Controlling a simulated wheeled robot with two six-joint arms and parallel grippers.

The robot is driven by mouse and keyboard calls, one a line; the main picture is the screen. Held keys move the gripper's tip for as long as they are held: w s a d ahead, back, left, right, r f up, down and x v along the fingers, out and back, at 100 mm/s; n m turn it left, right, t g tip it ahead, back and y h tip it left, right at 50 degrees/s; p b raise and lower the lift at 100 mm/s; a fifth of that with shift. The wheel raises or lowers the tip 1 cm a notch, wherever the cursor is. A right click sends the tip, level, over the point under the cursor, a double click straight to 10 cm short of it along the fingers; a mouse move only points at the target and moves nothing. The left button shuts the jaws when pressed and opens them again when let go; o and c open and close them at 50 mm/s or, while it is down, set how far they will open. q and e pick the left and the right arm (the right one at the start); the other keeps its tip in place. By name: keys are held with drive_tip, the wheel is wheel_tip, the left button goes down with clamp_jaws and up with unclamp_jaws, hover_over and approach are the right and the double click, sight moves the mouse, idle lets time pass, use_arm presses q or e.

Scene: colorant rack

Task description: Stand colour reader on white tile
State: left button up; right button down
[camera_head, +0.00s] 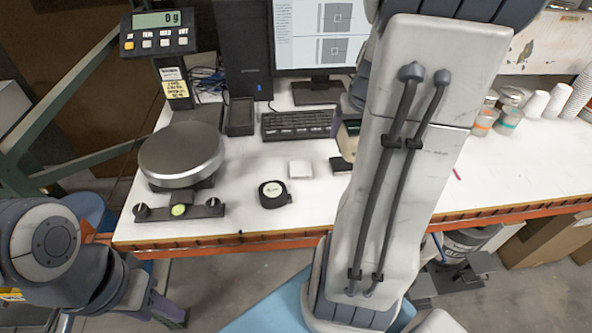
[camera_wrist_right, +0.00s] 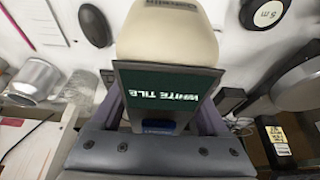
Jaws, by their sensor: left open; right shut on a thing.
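The colour reader (camera_wrist_right: 168,38) has a cream body and a dark green screen reading "WHITE TILE". In the right wrist view it sits between the purple fingers of my right gripper (camera_wrist_right: 158,108), which is shut on it. In the head view my right forearm hides most of the reader and gripper. The white tile (camera_head: 300,169) is a small pale square lying on the table, left of my right forearm. It cannot be made out in the wrist view. My left gripper (camera_head: 172,312) is open, low at the left, below the table's front edge and away from the tile.
A black tape measure (camera_head: 275,194) lies just left of and in front of the tile. A round scale (camera_head: 181,155) stands farther left. The keyboard (camera_head: 297,124) and monitor (camera_head: 318,35) are behind. Cans (camera_head: 508,120) and paper cups (camera_head: 577,97) stand at right.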

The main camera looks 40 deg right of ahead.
drive_tip(key=b+x, duration=0.1)
drive_tip(key=x, duration=0.1)
drive_tip(key=shift+w+a+f+b, duration=0.25)
drive_tip(key=shift+w+f+b, duration=0.05)
drive_tip(key=shift+f+b, duration=0.1)
drive_tip(key=shift+w+a+f, duration=0.15)
drive_tip(key=shift+w, duration=0.2)
drive_tip(key=w+a+f+p, duration=0.1)
drive_tip(key=w, duration=0.1)
drive_tip(key=w+a+f+p, duration=0.1)
drive_tip(key=w+f, duration=0.1)
drive_tip(key=w, duration=0.1)
drive_tip(key=w+a+f+p, duration=0.1)
drive_tip(key=w+a+f, duration=0.1)
drive_tip(key=shift+w+a+p, duration=0.1)
drive_tip(key=shift+w+p, duration=0.2)
drive_tip(key=shift+p, duration=0.1)
drive_tip(key=p, duration=0.2)
drive_tip(key=w+p, duration=0.1)
drive_tip(key=p, duration=0.1)
drive_tip(key=shift+w+a+f, duration=0.2)
drive_tip(key=shift+w+a, duration=0.05)
drive_tip(key=shift+w+a+f+p, duration=0.15)
drive_tip(key=shift+w+f+p, duration=0.2)
drive_tip(key=shift+p, duration=0.4)
drive_tip(key=shift+s+f, duration=0.1)
drive_tip(key=shift+f, duration=2.15)
use_arm(q)
wheel_tip(320, 180, up, 7)
drive_tip(key=w, duration=0.1)
